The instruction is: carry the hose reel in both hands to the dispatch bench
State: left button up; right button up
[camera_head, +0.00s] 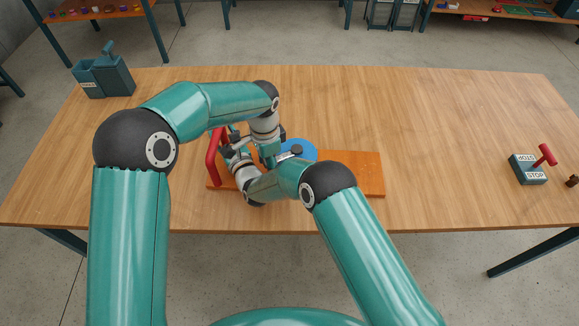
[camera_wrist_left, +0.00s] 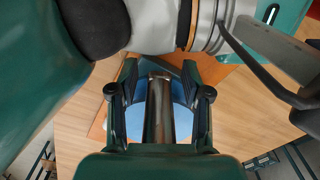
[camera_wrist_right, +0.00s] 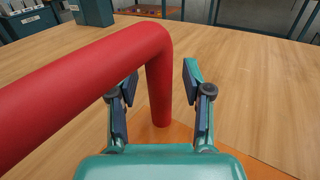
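The hose reel is on the wooden table, with an orange base board (camera_head: 360,174), a red bar handle (camera_head: 213,158) at its left and a blue disc (camera_head: 303,150) near its middle. My arms cross over it and hide much of it. My left gripper (camera_head: 270,156) is over the blue disc; in the left wrist view its open fingers (camera_wrist_left: 159,85) stand either side of a grey metal cylinder (camera_wrist_left: 158,112), with gaps. My right gripper (camera_head: 228,142) is beside the red handle; in the right wrist view its open fingers (camera_wrist_right: 160,85) flank the handle's upright post (camera_wrist_right: 160,95). I cannot tell which bench is the dispatch bench.
A teal box (camera_head: 103,77) stands at the table's back left. A switch box with a red lever (camera_head: 529,168), marked STOP, is at the right. The wooden tabletop (camera_head: 440,120) is clear between reel and switch. Benches with small items stand behind at left (camera_head: 100,12) and right (camera_head: 500,10).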

pick_arm(q)
grip_shut()
pick_arm(e)
grip_shut()
